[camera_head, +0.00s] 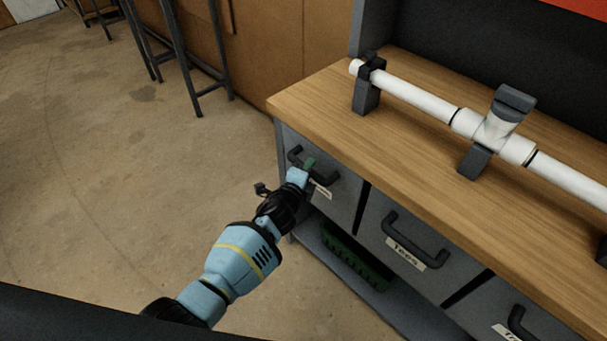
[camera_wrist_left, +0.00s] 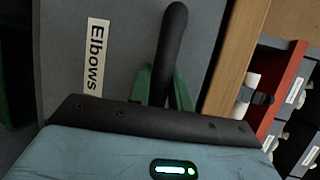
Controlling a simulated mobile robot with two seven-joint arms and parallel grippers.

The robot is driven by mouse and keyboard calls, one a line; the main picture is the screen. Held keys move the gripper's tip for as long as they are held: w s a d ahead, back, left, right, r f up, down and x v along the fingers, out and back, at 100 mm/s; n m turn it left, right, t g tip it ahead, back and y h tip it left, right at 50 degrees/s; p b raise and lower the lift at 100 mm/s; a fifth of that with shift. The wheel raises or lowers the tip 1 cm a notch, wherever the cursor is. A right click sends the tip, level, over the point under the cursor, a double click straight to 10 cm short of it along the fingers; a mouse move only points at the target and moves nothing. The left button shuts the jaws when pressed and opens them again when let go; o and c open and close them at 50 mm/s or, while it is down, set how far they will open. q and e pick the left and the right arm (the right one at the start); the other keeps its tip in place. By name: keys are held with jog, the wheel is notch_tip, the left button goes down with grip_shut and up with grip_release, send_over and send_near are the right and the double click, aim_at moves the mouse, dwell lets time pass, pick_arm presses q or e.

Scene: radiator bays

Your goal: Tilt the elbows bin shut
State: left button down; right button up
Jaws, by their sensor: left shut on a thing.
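The elbows bin (camera_head: 344,197) is the leftmost grey bin under the wooden bench top. Its front fills much of the left wrist view, with the label "Elbows" (camera_wrist_left: 97,58). Its dark bar handle (camera_head: 325,178) also shows in the left wrist view (camera_wrist_left: 173,45). My left gripper (camera_head: 309,165) is shut on this handle, with its green fingers (camera_wrist_left: 163,88) on either side of the bar. In the head view the bin front looks roughly in line with its neighbour, and no wide opening shows at its top. My right gripper is not in view.
The tees bin (camera_head: 405,240) and another bin (camera_head: 530,315) stand to the right. A green crate (camera_head: 350,258) sits on the shelf below. White pipe (camera_head: 420,98) rests in clamps on the bench top (camera_head: 330,95). The floor (camera_head: 120,180) at left is clear, with stools behind.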

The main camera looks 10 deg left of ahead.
pick_arm(q)
jog(key=shift+w+d+r, duration=0.15)
jog(key=shift+w+r, duration=0.05)
jog(key=shift+w, duration=0.15)
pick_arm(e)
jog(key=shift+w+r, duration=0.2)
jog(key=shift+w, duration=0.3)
pick_arm(q)
jog(key=shift+d+r, duration=0.1)
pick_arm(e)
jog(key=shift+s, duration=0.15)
pick_arm(q)
jog(key=c, duration=1.7)
grip_release()
jog(key=shift+o, duration=0.7)
jog(key=shift+w+d, duration=0.1)
jog(key=shift+w, duration=0.05)
jog(key=shift+f, duration=0.2)
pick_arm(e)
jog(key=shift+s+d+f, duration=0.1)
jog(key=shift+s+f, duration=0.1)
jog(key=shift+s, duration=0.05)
pick_arm(q)
jog(key=shift+s, duration=0.2)
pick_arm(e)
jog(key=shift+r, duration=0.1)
